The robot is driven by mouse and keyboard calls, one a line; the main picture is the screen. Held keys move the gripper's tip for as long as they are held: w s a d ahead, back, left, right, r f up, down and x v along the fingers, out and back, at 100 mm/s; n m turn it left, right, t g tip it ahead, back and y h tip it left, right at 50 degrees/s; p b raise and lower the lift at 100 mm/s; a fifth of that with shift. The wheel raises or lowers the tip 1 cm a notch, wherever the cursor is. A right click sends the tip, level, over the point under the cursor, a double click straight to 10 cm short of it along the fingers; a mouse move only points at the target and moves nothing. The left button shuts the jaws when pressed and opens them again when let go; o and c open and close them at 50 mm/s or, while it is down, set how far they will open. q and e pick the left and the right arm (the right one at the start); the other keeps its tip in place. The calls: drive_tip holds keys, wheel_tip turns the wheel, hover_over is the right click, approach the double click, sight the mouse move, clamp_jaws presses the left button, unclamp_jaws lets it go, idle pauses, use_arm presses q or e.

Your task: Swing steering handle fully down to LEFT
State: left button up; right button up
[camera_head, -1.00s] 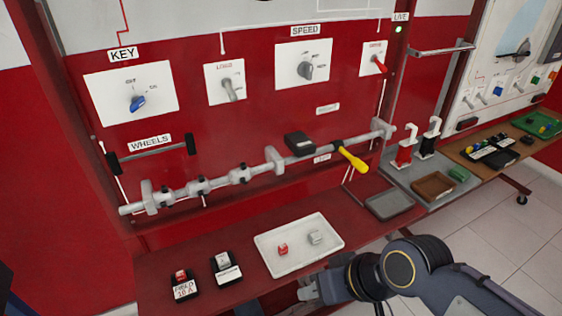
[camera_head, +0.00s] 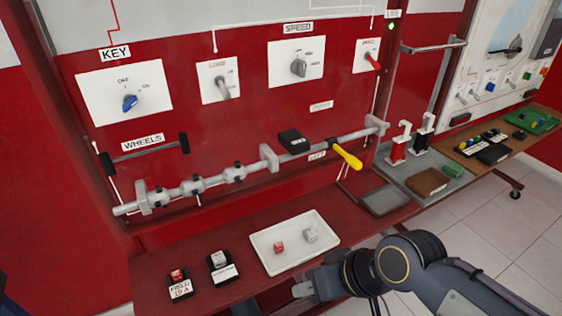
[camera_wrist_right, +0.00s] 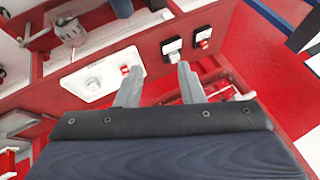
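The steering handle is most likely the yellow lever (camera_head: 347,156) on the grey horizontal shaft (camera_head: 250,165) along the red panel. It slopes out and down to the right in the head view. A small white label (camera_head: 317,156), too small to read surely, is just left of it. My right gripper (camera_head: 306,288) is low at the front of the bench, below the white tray and well away from the lever. In the right wrist view its two fingers (camera_wrist_right: 160,86) stand apart with nothing between them. The lever is not clear in that view. My left gripper is not in view.
A black block (camera_head: 293,141) sits on the shaft left of the lever. The white tray (camera_head: 262,246) holds a red and a light piece. Black labelled holders (camera_head: 181,287) stand left of it. A grey tray (camera_head: 384,200) lies below the lever, and red and black clamps stand to the right.

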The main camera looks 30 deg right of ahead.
drive_tip(key=shift+o, duration=0.9)
drive_tip(key=w+d+m+t+h+b, duration=0.2)
drive_tip(key=w+d+h, duration=0.1)
drive_tip(key=w+d, duration=0.4)
drive_tip(key=shift+d+m+t+h, duration=0.3)
drive_tip(key=shift+d+m+t, duration=0.1)
drive_tip(key=shift+d, duration=0.55)
drive_tip(key=n+t+b, duration=0.3)
drive_tip(key=t+b, duration=0.5)
drive_tip(key=t, duration=0.2)
approach(347, 156)
drive_tip(key=w, duration=0.8)
drive_tip(key=shift+w+d+f, duration=0.3)
drive_tip(key=shift+f, duration=0.05)
clamp_jaws()
